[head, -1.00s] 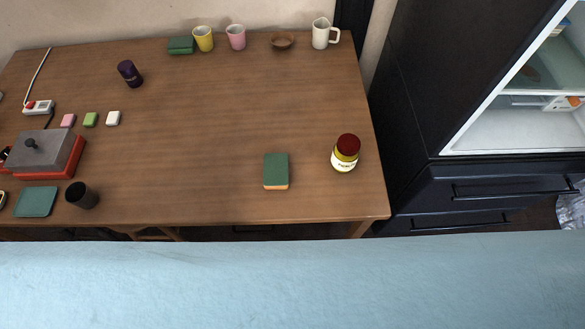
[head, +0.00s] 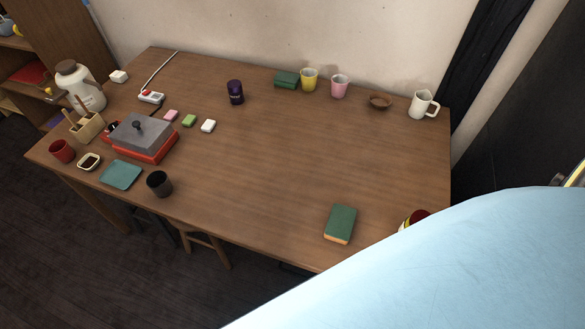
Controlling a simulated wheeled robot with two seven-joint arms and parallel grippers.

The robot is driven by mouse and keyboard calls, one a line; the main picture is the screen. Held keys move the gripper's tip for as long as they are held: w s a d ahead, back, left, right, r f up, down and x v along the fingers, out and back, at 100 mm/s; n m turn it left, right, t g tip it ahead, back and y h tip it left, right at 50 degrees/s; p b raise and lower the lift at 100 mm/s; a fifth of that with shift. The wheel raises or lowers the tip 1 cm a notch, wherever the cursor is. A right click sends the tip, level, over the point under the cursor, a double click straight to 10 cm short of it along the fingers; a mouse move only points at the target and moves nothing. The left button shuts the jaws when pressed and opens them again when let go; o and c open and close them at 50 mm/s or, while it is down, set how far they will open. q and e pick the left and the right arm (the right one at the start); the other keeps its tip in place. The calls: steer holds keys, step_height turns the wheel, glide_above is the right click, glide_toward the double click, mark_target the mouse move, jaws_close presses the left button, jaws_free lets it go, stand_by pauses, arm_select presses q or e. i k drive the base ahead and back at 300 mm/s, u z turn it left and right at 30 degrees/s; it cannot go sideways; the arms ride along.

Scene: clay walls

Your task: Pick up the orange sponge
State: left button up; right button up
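A sponge with a dark green top and a thin orange side (head: 340,225) lies flat on the wooden table (head: 270,165), near its front edge toward the right. Most of its orange side is hidden below the green top. Another dark green block (head: 286,80) lies at the back of the table beside a yellow cup; no orange shows on it. Neither of my grippers is in view.
A large light-blue surface (head: 450,270) fills the lower right and partly hides a red-lidded jar (head: 416,218). A grey-and-red box (head: 143,138), black cup (head: 159,183) and teal square (head: 121,175) stand left. The table's middle is clear.

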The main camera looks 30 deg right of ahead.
mark_target(338, 229)
steer(key=u, duration=0.25)
steer(key=k, duration=1.25)
steer(key=z, duration=1.7)
steer(key=i, duration=0.5)
steer(key=z, duration=0.05)
